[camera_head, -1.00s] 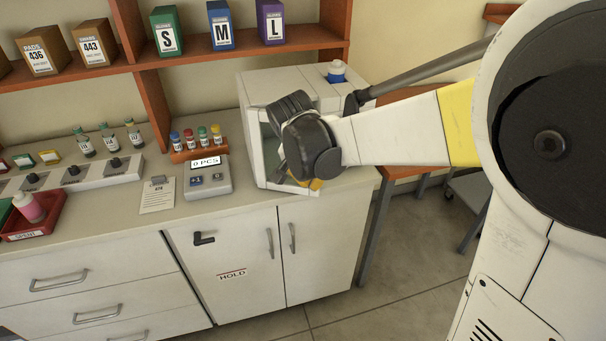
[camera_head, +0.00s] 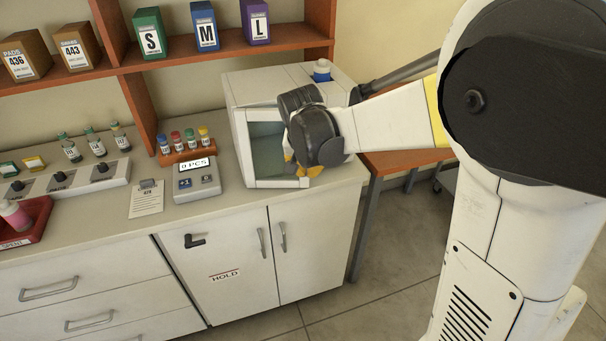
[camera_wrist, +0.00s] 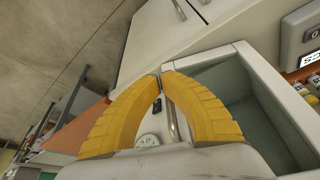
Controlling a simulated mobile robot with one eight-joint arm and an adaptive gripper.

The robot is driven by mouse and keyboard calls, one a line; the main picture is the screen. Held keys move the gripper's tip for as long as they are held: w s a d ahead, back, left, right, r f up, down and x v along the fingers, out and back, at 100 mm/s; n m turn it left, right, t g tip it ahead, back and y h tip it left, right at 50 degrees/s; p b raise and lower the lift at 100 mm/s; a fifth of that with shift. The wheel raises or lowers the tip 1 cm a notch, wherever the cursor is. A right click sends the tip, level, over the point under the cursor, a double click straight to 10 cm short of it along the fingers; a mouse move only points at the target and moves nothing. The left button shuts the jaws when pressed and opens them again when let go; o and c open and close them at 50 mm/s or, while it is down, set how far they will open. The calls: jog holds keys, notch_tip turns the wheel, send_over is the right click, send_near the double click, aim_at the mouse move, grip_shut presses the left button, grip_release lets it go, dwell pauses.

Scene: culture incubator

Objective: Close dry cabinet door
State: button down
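The dry cabinet (camera_head: 268,82) is a white box on the right end of the counter, with a white-framed, greenish see-through front (camera_head: 266,150). The frames do not show clearly whether its door sits flush. My gripper (camera_head: 290,158) is at the right part of this front, and its dark body hides the upper right. In the wrist view my yellow fingers (camera_wrist: 162,78) have their tips together. A thin metal bar (camera_wrist: 172,122), likely the door handle, shows between the fingers behind the tips; I cannot tell whether they grip it. The framed front (camera_wrist: 238,92) is beside the right finger.
A counting device (camera_head: 196,180) and a rack of coloured-cap vials (camera_head: 186,147) stand left of the cabinet. A shelf (camera_head: 230,46) with glove boxes is above. A round dial (camera_wrist: 148,140) shows behind my fingers. Open floor (camera_head: 400,240) lies right of the counter.

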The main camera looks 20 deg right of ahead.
jog(key=shift+w+d+p, duration=0.15)
jog(key=shift+w+d, duration=0.3)
jog(key=shift+w, duration=0.4)
jog(key=shift+w+d+p, duration=0.1)
jog(key=shift+w+d, duration=0.4)
jog(key=shift+w, duration=0.4)
jog(key=shift+w+d+p, duration=0.15)
jog(key=shift+w+d, duration=0.3)
jog(key=shift+w, duration=0.4)
